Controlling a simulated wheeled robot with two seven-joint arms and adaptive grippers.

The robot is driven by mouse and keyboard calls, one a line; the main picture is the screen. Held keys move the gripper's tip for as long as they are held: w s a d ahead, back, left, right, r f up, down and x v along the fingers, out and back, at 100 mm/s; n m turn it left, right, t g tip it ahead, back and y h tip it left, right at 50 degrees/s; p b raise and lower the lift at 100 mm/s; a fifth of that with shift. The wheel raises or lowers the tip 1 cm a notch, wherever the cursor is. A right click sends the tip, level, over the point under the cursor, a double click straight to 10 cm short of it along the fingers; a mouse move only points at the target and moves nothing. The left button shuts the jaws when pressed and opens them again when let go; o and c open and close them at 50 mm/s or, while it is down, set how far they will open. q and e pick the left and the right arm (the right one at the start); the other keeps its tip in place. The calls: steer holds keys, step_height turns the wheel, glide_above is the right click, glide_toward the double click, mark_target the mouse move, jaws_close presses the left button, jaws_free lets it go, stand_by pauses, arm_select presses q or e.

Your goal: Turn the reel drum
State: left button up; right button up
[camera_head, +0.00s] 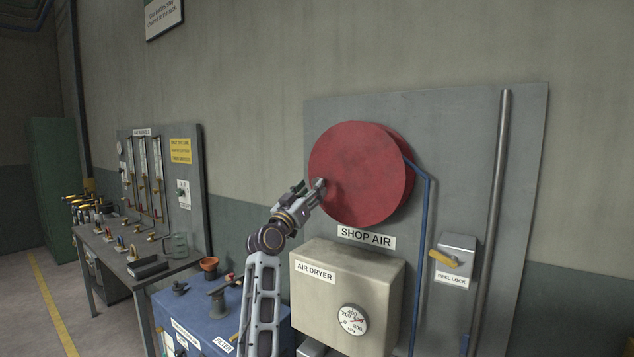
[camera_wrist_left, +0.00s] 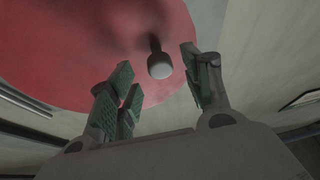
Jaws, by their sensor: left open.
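The reel drum is a large red disc (camera_head: 358,168) on the grey wall panel, above the SHOP AIR label. My left gripper (camera_head: 312,188) is at the disc's lower left edge. In the left wrist view the red face (camera_wrist_left: 60,50) fills the upper left. A short knob with a pale rounded end (camera_wrist_left: 159,66) stands out from the face. My left gripper's green-padded fingers (camera_wrist_left: 158,92) are spread open, with the knob between and just beyond them. Whether a finger touches the knob is unclear. My right gripper is not in view.
A blue hose (camera_head: 424,230) runs down from the drum. The beige air dryer box (camera_head: 345,275) juts out below it. The reel lock with a yellow lever (camera_head: 446,258) and a vertical pipe (camera_head: 490,190) are at right. A workbench (camera_head: 160,268) stands left.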

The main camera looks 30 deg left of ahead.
arm_select(q)
steer(key=shift+p+x, duration=0.5)
steer(key=shift+x, duration=1.7)
jaws_close()
